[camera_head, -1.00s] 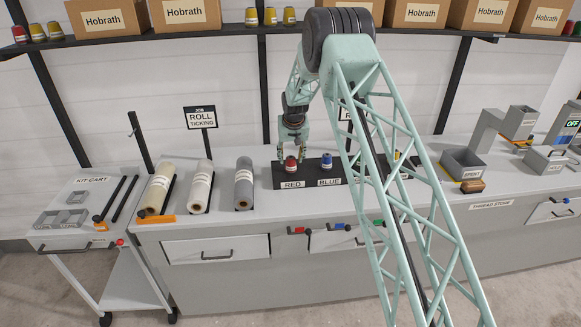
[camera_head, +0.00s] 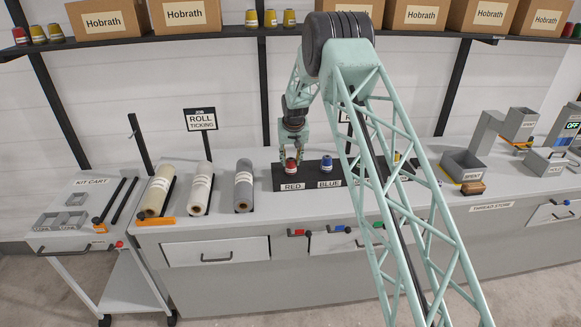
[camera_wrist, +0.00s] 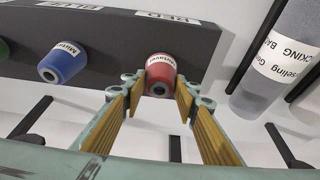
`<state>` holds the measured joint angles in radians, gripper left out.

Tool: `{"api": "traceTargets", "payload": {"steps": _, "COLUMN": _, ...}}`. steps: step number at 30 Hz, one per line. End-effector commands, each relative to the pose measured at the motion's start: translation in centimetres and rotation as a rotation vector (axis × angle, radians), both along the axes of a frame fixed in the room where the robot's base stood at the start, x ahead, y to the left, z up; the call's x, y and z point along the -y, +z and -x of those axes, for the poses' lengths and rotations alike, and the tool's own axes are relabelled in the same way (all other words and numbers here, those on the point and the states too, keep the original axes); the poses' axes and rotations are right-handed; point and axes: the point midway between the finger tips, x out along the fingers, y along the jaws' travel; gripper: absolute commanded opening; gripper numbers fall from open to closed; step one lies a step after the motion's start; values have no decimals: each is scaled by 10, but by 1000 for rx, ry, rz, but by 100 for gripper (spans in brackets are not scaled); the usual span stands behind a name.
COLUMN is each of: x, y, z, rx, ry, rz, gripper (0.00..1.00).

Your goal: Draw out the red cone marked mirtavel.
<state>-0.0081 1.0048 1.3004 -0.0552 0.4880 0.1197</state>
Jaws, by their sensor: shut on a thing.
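The red cone (camera_head: 291,167) stands upright at the RED place of the dark thread stand (camera_head: 309,184). In the wrist view the red cone (camera_wrist: 160,70) carries a white label that is small and hard to read but looks like Mirtavel. My gripper (camera_head: 291,158) reaches down from above, its two fingers on either side of the cone.
A blue cone (camera_head: 327,164) stands just right at the BLUE place. Grey, white and cream rolls (camera_head: 201,187) lie to the left. My arm hides part of the stand's right side. Boxes (camera_head: 196,14) and more cones line the shelf above. A grey bin (camera_head: 462,165) stands farther right.

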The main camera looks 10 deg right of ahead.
Motion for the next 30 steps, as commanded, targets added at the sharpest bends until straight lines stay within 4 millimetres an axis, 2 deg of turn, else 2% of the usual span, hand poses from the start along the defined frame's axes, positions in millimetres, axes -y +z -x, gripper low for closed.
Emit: {"api": "traceTargets", "payload": {"steps": 30, "x": 0, "y": 21, "z": 0, "rx": 1, "ry": 0, "rz": 0, "gripper": 15}}
